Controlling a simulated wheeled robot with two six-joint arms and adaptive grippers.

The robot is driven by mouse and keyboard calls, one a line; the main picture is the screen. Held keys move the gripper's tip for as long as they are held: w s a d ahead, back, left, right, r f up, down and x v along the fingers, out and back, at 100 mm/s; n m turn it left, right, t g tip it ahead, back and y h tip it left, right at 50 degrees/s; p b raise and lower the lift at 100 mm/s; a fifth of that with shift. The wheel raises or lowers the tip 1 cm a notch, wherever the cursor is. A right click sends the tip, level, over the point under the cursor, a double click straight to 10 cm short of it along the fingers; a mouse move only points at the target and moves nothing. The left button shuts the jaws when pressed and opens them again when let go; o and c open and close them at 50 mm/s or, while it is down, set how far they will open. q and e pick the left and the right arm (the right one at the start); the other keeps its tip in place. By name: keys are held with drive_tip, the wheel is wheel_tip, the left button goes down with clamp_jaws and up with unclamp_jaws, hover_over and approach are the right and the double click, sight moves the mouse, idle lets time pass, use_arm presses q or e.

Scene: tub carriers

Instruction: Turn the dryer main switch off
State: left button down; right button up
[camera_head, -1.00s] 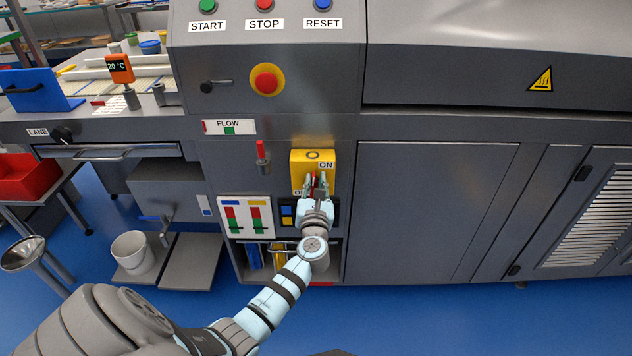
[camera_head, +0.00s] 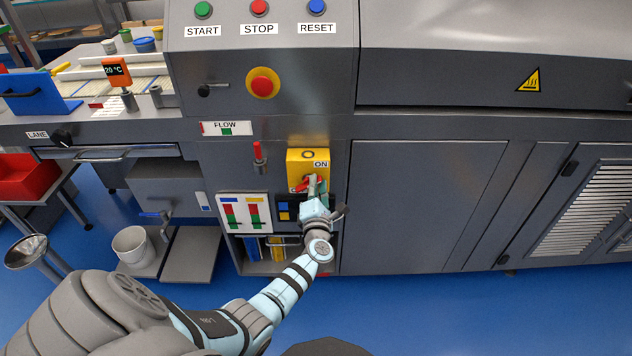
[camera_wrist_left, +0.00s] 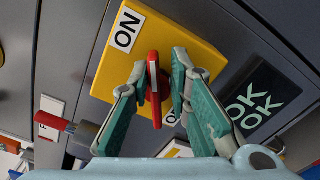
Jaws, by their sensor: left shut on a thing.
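The dryer main switch is a yellow plate (camera_head: 295,166) with a red handle (camera_head: 299,188) on the grey machine front. Its ON label (camera_head: 321,164) is at the upper right; a lower label is mostly hidden. My left gripper (camera_head: 312,182) is shut on the red handle, which lies slanted, close to sideways across the plate. In the left wrist view the red handle (camera_wrist_left: 154,88) stands between the two fingers of the left gripper (camera_wrist_left: 156,80), in front of the yellow plate (camera_wrist_left: 190,42). My right gripper is not in view.
A small red-tipped lever (camera_head: 257,150) sits left of the switch, under the FLOW label (camera_head: 226,128). A dark panel reading OK (camera_wrist_left: 262,98) is beside the plate. START, STOP and RESET buttons and a red emergency knob (camera_head: 262,83) are above. The floor at the right is clear.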

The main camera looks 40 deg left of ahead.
use_arm(q)
drive_tip(key=shift+w+a+f+m+p, duration=0.1)
drive_tip(key=shift+m+p, duration=0.25)
drive_tip(key=shift+m, duration=1.05)
drive_tip(key=shift+w+a+m+p, duration=0.1)
drive_tip(key=shift+m+p, duration=0.2)
drive_tip(key=shift+m, duration=1.1)
drive_tip(key=c, duration=1.3)
unclamp_jaws()
drive_tip(key=shift+s, duration=0.15)
drive_tip(key=shift+c, duration=0.2)
drive_tip(key=shift+d+f, duration=0.1)
drive_tip(key=shift+f, duration=0.1)
drive_tip(key=v, duration=1.2)
drive_tip(key=shift+d, duration=0.1)
